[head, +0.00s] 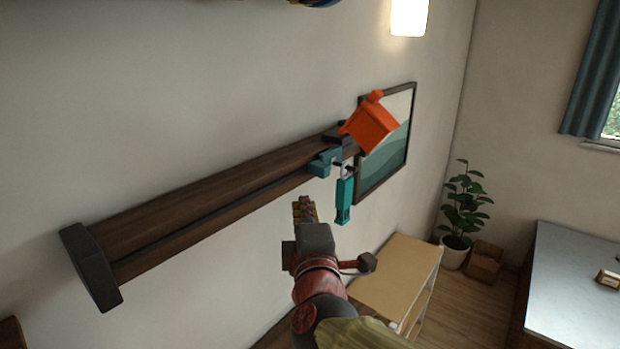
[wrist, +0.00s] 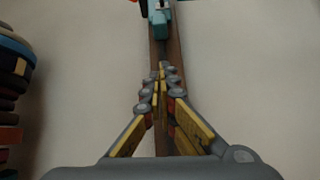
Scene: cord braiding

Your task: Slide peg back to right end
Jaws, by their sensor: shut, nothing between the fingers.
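A dark wooden rail (head: 200,205) with a lengthwise slot is mounted on the wall, rising from lower left to upper right. A teal peg (head: 325,163) sits on it close to the right end; in the wrist view the peg (wrist: 158,22) is at the top, beyond my fingertips. A teal tag-like piece (head: 344,202) hangs just right of the peg. An orange house-shaped piece (head: 369,126) is at the right end, tilted, partly covering it. My gripper (head: 304,206) is shut and empty, below and slightly left of the peg, apart from it. Its fingertips (wrist: 164,72) line up over the rail.
A dark end block (head: 92,268) closes the rail's left end. A framed picture (head: 398,143) hangs behind the right end. A small wooden table (head: 397,275), a potted plant (head: 464,205) and a grey-topped table (head: 575,290) stand to the right. The rail's left stretch is clear.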

